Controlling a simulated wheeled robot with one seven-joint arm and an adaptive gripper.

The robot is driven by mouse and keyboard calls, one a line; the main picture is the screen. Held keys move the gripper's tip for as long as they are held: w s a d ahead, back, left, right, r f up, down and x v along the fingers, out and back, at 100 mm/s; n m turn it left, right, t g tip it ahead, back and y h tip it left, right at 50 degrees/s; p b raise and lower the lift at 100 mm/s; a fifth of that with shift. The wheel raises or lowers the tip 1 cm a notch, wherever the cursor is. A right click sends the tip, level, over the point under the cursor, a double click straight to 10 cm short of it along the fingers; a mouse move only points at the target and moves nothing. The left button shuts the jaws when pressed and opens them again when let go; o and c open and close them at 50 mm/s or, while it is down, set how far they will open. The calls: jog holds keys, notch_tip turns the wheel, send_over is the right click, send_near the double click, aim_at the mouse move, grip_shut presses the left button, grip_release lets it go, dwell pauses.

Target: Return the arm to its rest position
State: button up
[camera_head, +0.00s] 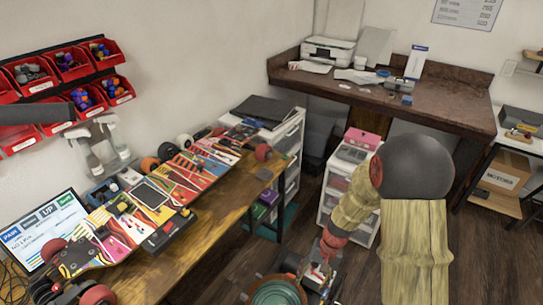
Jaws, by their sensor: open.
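My arm shows at the lower right, with beige covered links, a large dark rounded joint and red joint rings. It bends down and to the left. My gripper (317,274) is small at the bottom centre, low over the floor and to the right of the workbench (225,215). It is open, and I see nothing held in it. Its fingertips are hard to make out against the clutter behind them. It is apart from the bench top. The large links hide part of the floor and of the white drawer unit (328,200).
The workbench carries skateboard decks, wheels, tools and a monitor (45,235). Red bins (70,65) hang on the wall above. A dark desk (440,105) with a printer (327,50) stands at the back. A round teal-topped object (276,293) is close left of my gripper. Floor (490,250) shows at right.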

jog(key=s+d+r+n+t+h, duration=0.1)
jog(key=s+r, duration=0.5)
jog(key=r, duration=0.6)
jog(key=s+d+r+n+t+h, duration=0.1)
jog(key=s+r+t, duration=0.3)
jog(key=r, duration=0.9)
jog(key=s+d+r+n+t, duration=0.1)
jog(key=s+d+r+t, duration=0.1)
jog(key=s+r, duration=0.5)
notch_tip(320, 180, up, 6)
jog(key=shift+s+d+f+t+h+p, duration=0.2)
jog(key=shift+s+d+t+h+p, duration=0.15)
jog(key=shift+d, duration=0.4)
jog(key=shift+w+f, duration=0.1)
